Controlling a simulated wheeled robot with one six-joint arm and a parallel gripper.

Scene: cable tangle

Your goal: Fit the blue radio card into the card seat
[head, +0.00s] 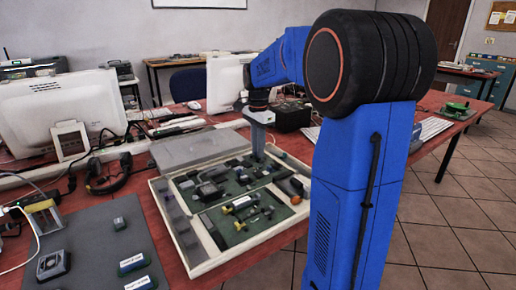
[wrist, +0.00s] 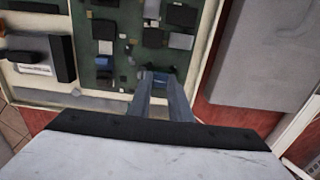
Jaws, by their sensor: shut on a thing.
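My gripper (wrist: 160,78) reaches down to the green circuit board (wrist: 118,15) in the wrist view, its two grey fingers close together. Between the fingertips is a small blue piece (wrist: 160,81), which looks like the blue radio card; most of it is hidden by the fingers. In the head view my gripper (head: 257,152) points down at the far edge of the board, in its pale open case (head: 185,245). The card cannot be made out there. I cannot tell which part of the board is the card seat, or whether the card touches it.
A grey lid (head: 186,150) lies beside the case. A dark mat (head: 88,235) at the left holds several small modules, including two with pale labels (head: 132,262). Small parts stand up across the board.

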